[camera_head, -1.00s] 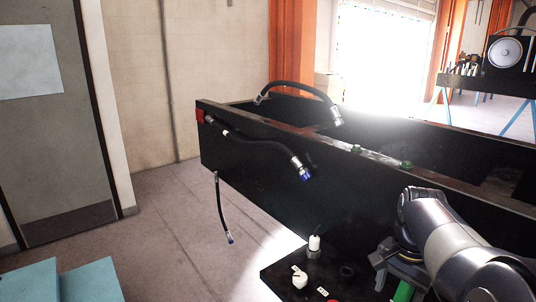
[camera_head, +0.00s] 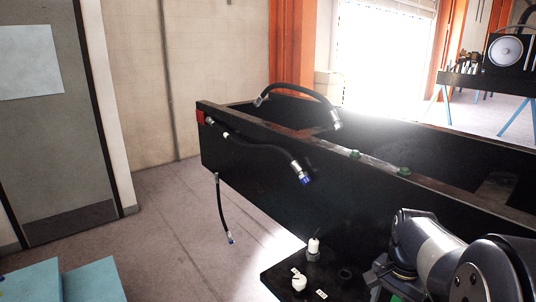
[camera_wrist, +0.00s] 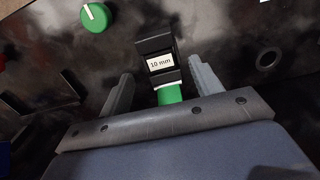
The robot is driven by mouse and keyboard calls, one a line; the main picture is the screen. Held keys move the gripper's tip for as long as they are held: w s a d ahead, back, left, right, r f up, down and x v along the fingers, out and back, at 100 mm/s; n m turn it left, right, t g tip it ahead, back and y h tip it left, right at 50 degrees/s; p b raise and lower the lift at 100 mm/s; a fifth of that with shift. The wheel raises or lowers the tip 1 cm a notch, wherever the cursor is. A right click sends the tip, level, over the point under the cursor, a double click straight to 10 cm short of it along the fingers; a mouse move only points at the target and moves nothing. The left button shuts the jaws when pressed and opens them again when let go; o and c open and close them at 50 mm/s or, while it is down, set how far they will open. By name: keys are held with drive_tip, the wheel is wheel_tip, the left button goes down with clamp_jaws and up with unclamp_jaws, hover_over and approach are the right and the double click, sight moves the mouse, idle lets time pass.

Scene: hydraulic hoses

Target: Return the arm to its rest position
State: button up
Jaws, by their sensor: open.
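My arm (camera_head: 435,250) shows at the lower right of the head view, bent low in front of the black frame. In the wrist view my gripper (camera_wrist: 161,84) is open, its two grey fingers apart. A black holder with a "10 mm" label (camera_wrist: 160,62) and a green cylindrical piece (camera_wrist: 170,94) show between the fingers. I cannot tell how far they are from the fingers; neither finger visibly touches them. The fingertips are hidden or cut off in the head view.
The black frame (camera_head: 260,180) carries dark hoses, one with a blue end (camera_head: 304,178). A black plate with a white knob (camera_head: 298,281) lies below it. A green knob (camera_wrist: 95,17) shows in the wrist view. Open floor (camera_head: 170,230) lies left, with a blue-green block (camera_head: 92,280) in front.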

drive_tip(key=shift+r+p, duration=2.2)
drive_tip(key=shift+r, duration=0.5)
